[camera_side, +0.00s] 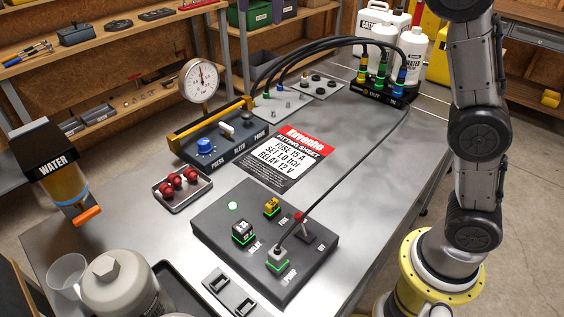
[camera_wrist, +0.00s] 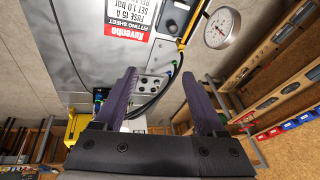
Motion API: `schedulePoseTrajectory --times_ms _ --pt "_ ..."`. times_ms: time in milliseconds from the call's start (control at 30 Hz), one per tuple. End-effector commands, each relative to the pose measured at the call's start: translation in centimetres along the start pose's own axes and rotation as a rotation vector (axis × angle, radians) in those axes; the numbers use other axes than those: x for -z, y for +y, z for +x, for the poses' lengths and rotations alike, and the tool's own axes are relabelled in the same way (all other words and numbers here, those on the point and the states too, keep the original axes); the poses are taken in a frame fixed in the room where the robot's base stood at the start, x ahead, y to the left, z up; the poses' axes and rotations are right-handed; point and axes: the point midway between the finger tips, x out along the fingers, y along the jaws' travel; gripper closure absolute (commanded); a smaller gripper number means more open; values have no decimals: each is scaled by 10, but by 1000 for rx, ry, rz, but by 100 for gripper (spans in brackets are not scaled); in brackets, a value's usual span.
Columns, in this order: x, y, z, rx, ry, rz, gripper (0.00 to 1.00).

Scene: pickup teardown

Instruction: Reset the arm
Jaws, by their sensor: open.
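My gripper (camera_wrist: 160,105) shows in the wrist view with its two dark fingers wide apart and nothing between them. It is raised above the bench, with the fitting sheet (camera_wrist: 110,18) and the pressure gauge (camera_wrist: 221,28) beyond it. In the side view my arm stands upright at the right, and the gripper is out of the picture above. The metal bench (camera_side: 345,185) is below and left of the arm.
A black board (camera_side: 220,225) with relay, fuse and a cabled plug stands at the bench front. A gauge (camera_side: 199,80) rises behind the blue-knob panel (camera_side: 225,148). Black hoses (camera_side: 330,42) arch to a coupling block (camera_side: 385,93). Red parts lie in a tray (camera_side: 182,207).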

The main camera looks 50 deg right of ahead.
Motion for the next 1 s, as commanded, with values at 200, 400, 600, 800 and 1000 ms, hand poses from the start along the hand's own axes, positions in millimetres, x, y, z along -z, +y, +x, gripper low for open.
schedulePoseTrajectory --times_ms 200,400,600,800,1000 --pt "27 80 -28 65 -28 -130 27" --pt "27 156 -26 131 -45 -301 27" --pt "8 230 0 202 -52 -513 27" --pt "-26 292 49 268 -49 -762 27" --pt "-62 329 105 314 -54 -1052 27"
